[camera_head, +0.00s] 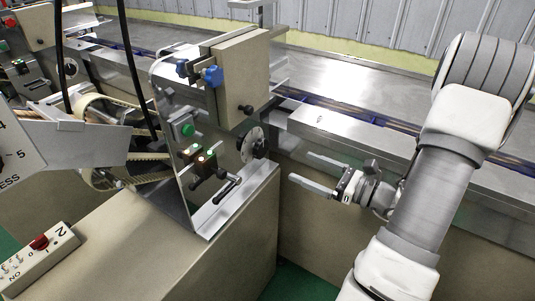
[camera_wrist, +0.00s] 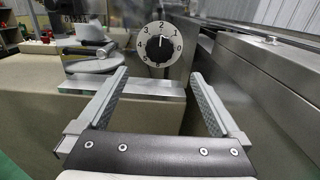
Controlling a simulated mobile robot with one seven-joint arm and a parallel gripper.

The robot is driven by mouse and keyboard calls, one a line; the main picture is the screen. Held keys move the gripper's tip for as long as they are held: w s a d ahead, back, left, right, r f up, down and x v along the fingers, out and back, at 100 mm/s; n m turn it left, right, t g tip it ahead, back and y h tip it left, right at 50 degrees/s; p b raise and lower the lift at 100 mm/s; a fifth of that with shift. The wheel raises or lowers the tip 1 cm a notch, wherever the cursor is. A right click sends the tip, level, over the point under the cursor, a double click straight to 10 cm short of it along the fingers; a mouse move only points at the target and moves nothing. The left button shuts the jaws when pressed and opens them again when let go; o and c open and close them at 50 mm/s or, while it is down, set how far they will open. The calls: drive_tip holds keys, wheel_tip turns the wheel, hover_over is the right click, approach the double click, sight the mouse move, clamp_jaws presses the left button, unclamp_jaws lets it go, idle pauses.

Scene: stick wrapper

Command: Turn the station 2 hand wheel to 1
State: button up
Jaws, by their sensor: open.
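The hand wheel (camera_head: 257,146) is a black knob on a round pale dial, on the upright metal plate of the near station. In the wrist view the hand wheel (camera_wrist: 160,49) faces me, with numbers around its rim and a pale mark near its top. The exact reading is too small to be sure of. My gripper (camera_head: 291,168) is open and empty, to the right of the wheel and apart from it. In the wrist view my gripper's fingers (camera_wrist: 159,74) spread below and on both sides of the dial, touching nothing.
A black lever handle (camera_head: 227,190) sticks out below the wheel, with a green button (camera_head: 187,130) to its left. A switch box marked 2 (camera_head: 48,250) lies on the beige cabinet (camera_head: 195,265). A metal conveyor edge (camera_head: 350,135) runs behind my gripper.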

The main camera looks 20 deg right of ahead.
sight(263, 150)
drive_tip(key=b+x, duration=0.1)
drive_tip(key=x, duration=1)
drive_tip(key=shift+w+a, duration=0.25)
drive_tip(key=shift+w, duration=0.05)
drive_tip(key=shift+c, duration=0.3)
drive_tip(key=c, duration=1.3)
drive_tip(key=shift+r, duration=0.1)
